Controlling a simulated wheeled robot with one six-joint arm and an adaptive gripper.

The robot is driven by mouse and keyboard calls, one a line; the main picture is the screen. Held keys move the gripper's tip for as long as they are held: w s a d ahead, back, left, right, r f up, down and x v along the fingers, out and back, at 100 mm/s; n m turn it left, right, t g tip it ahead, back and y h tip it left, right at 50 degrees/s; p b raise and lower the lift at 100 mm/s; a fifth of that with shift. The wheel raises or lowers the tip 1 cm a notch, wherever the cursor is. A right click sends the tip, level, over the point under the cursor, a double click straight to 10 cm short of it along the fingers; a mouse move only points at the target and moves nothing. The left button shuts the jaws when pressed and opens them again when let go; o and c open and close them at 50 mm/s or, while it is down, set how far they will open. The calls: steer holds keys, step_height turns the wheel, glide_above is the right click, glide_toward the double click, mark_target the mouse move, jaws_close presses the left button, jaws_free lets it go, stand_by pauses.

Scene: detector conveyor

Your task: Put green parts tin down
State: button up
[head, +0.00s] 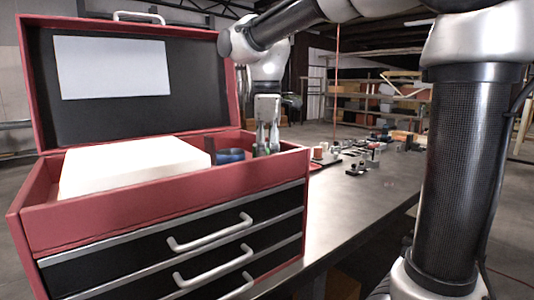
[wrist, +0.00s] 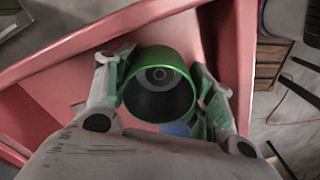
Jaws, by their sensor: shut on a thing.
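The green parts tin (wrist: 133,68) is a round, open-topped tin, seen from above in the wrist view between my two fingers. My gripper (head: 267,148) is shut on it, with a finger on either side. In the head view the gripper points down into the right end of the red tool chest's (head: 180,190) open top compartment. The tin is largely hidden there by the fingers and the chest wall. I cannot tell whether it touches the compartment floor. A blue round object (head: 231,155) sits just left of the gripper, and a bit of blue (wrist: 176,128) shows below the tin in the wrist view.
A large white block (head: 130,165) fills the left of the compartment. The chest's raised lid (head: 200,90) stands behind it. Shut drawers with handles (head: 210,233) face front. The dark bench (head: 345,205) runs to the right, with small items (head: 365,160) towards its back.

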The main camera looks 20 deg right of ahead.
steer(key=o, duration=0.8)
step_height(320, 180, up, 12)
steer(key=s+d+f+m+t, duration=0.1)
steer(key=s+d+f+m, duration=0.3)
steer(key=s+f, duration=0.2)
steer(key=s+d+f+m+t, duration=0.2)
steer(key=s+d+f+m, duration=0.3)
steer(key=f, duration=0.2)
steer(key=s+d+f+m+t, duration=0.1)
steer(key=s+d+f+m, duration=0.4)
steer(key=s+f, duration=0.1)
steer(key=shift+s+d+f, duration=0.1)
steer(key=shift+s+f, duration=0.2)
steer(key=shift+f, duration=0.2)
